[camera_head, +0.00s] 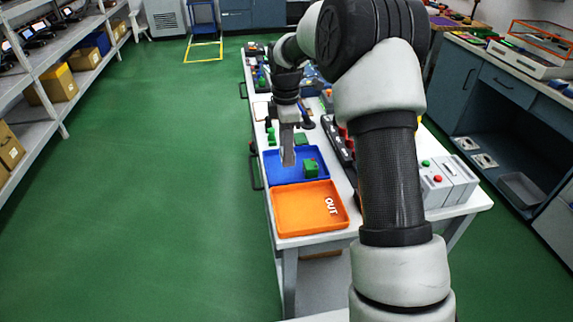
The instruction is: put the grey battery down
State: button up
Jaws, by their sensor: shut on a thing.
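My gripper (288,128) points down over the blue tray (279,178) on the white bench. It is shut on a slim grey piece, which I take to be the grey battery (288,154). The piece hangs upright, its lower end in front of the tray's left half. From this angle I cannot tell whether it touches the tray floor. A green block (311,168) stands in the right part of the blue tray. The fingertips are too small to show clearly.
An orange tray (300,222) marked OUT sits at the near end of the bench (330,241). Small green pieces (271,135) lie behind the blue tray. A grey box with buttons (450,184) stands to the right, beyond my arm. Shelves (40,75) line the left.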

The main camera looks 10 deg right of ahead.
jog(key=shift+f+b, duration=0.35)
jog(key=shift+f, duration=2.45)
jog(key=shift+f, duration=0.15)
jog(key=o, duration=1.2)
jog(key=shift+c, duration=0.2)
